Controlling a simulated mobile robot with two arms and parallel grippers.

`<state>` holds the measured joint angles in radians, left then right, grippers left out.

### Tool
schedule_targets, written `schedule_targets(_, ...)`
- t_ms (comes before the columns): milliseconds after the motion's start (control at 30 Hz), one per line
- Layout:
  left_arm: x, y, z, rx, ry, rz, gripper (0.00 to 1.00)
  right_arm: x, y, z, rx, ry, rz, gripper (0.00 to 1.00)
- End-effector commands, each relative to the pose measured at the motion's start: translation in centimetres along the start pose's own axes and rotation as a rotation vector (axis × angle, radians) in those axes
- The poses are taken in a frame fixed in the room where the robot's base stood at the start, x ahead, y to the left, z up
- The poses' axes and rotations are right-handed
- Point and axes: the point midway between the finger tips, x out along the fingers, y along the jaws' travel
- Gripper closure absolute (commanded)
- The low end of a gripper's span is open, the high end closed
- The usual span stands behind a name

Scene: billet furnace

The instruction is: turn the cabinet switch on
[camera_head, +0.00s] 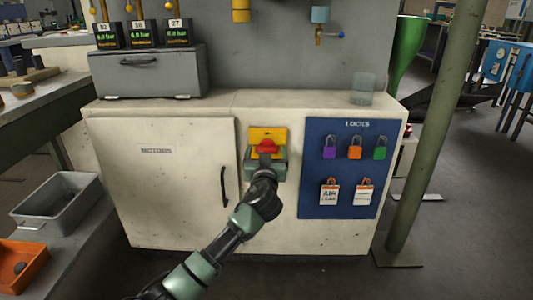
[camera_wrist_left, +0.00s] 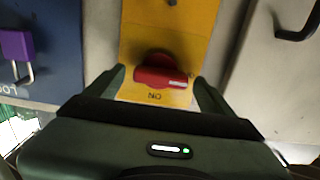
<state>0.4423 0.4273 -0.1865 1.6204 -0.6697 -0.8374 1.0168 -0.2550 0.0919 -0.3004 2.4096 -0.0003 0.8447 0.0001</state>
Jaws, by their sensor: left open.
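The cabinet switch is a red rotary knob (camera_head: 267,146) on a yellow plate (camera_head: 258,133), at the front of the white cabinet (camera_head: 160,190). In the left wrist view the knob (camera_wrist_left: 162,72) has a white mark towards its right end, and an ON label (camera_wrist_left: 155,96) shows upside down below it on the yellow plate (camera_wrist_left: 130,40). My left gripper (camera_head: 266,157) is open at the switch, its fingers on either side of the knob in the left wrist view (camera_wrist_left: 160,84). Whether they touch it I cannot tell. My right gripper is not in view.
A black door handle (camera_head: 223,187) is left of the switch. A blue lock board (camera_head: 313,205) with several padlocks and tags is to its right. A green-grey post (camera_head: 425,130) stands at the right. A grey bin (camera_head: 58,205) and an orange bin (camera_head: 20,265) are at the left.

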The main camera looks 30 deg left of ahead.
Motion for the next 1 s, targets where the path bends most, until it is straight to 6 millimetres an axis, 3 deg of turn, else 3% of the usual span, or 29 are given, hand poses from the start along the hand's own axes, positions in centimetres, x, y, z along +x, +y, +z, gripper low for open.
schedule_targets(67, 0.0, 0.0, 0.0, 0.001, 0.0, 0.0, 0.19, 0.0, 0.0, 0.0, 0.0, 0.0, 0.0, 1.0)
schedule_targets(200, 0.0, 0.0, 0.0, 0.001, 0.0, 0.0, 0.58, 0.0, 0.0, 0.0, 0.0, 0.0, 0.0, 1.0)
schedule_targets(300, 0.0, 0.0, 0.0, 0.001, 0.0, 0.0, 0.79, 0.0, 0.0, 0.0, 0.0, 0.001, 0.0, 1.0)
schedule_targets(667, -0.1, 0.0, -0.1, 0.071, -0.002, -0.001, 0.79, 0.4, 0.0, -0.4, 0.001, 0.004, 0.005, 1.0)
schedule_targets(867, -0.1, 0.1, -0.2, 0.202, -0.003, -0.001, 0.79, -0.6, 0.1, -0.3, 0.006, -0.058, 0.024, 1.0)
schedule_targets(1000, -0.1, 0.1, -0.2, 0.329, -0.004, -0.001, 0.79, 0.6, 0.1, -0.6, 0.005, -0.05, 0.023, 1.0)
